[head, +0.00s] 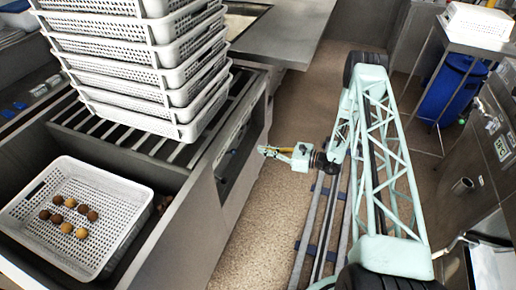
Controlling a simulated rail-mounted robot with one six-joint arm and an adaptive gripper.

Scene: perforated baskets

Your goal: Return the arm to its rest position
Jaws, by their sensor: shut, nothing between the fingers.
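My gripper (266,151) is at the end of my pale green lattice arm, in the middle of the head view. It points left and is over the speckled floor beside the grey counter. It is shut and empty, and it appears apart from everything around it. The arm is folded, with its long lattice link running along the right of the gripper above the floor rails (310,240).
A white perforated basket (122,226) with several brown and tan balls sits at lower left. A tall stack of white baskets (160,75) stands on the slatted counter (150,150). A blue bin (452,88) stands at right under a table. The floor left of the rails is clear.

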